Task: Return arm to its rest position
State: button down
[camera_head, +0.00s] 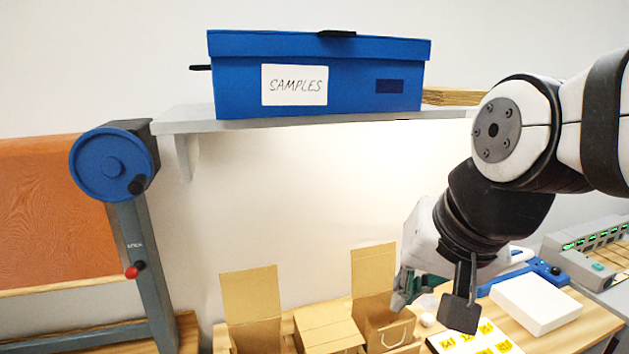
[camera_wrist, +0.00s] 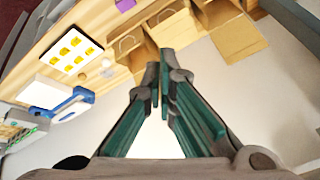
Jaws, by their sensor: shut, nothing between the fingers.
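My arm reaches in from the right in the head view and bends down over the counter. My gripper (camera_head: 400,291) hangs above the counter near the open cardboard box, partly hidden behind my own wrist. In the wrist view my gripper (camera_wrist: 158,82) shows its two green-padded fingers closed close together at the tips, with nothing held between them. The fingers point toward the cardboard boxes.
A blue SAMPLES box (camera_head: 235,85) sits on a wall shelf (camera_head: 190,126). Below are cardboard boxes (camera_head: 328,330), a swatch card (camera_head: 470,343), a white block (camera_head: 537,302) and a blue device (camera_head: 548,270). A roll machine (camera_head: 112,165) stands left. The wall space between is clear.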

jog(key=s+d+n+h, duration=0.1)
jog(key=s+d+n, duration=0.2)
jog(key=s+d, duration=0.4)
jog(key=shift+s+d+f+h, duration=0.25)
jog(key=shift+d+f+h, duration=0.05)
jog(key=shift+d+f, duration=0.1)
dwell(0.4)
